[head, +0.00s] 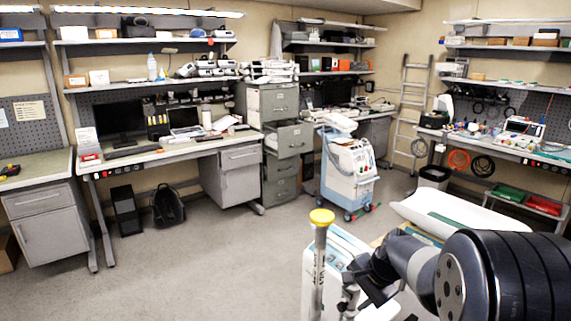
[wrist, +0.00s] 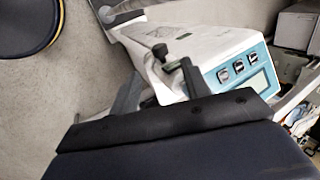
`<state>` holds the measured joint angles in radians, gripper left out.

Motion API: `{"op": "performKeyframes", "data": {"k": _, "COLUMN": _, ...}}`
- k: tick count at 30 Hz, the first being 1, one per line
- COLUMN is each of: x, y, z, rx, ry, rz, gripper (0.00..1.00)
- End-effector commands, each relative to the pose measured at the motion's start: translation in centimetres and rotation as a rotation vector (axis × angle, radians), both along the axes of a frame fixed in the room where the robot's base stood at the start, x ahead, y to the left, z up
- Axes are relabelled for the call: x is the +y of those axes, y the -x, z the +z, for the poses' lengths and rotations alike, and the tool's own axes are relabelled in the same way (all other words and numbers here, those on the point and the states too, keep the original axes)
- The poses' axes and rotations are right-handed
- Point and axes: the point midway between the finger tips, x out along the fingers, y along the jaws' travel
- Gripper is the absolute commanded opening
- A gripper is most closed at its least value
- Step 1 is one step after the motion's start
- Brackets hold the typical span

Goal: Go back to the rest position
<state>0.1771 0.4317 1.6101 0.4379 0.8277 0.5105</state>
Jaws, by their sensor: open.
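My arm reaches in from the lower right of the head view, and my gripper (head: 366,284) is beside a white and blue device (head: 338,257). In the wrist view the dark fingers of my gripper (wrist: 159,82) stand apart in front of a white pump-like housing (wrist: 205,50). The housing has a blue-edged panel with several dark buttons and a small screen. I cannot tell whether the fingers touch the housing. Nothing is clearly held between them. My arm hides part of the device in the head view.
A pole (head: 319,265) with a yellow cap stands close left of my gripper. A white and blue wheeled machine (head: 350,172) stands farther back. Workbenches (head: 165,152) and a grey drawer cabinet (head: 279,105) line the walls.

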Motion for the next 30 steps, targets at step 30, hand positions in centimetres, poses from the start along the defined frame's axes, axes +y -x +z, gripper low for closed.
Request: {"op": "performKeyframes", "data": {"k": 30, "x": 1.7, "y": -2.4, "z": -7.0, "rx": -0.048, "ry": -0.034, "rz": -0.001, "gripper": 0.45}}
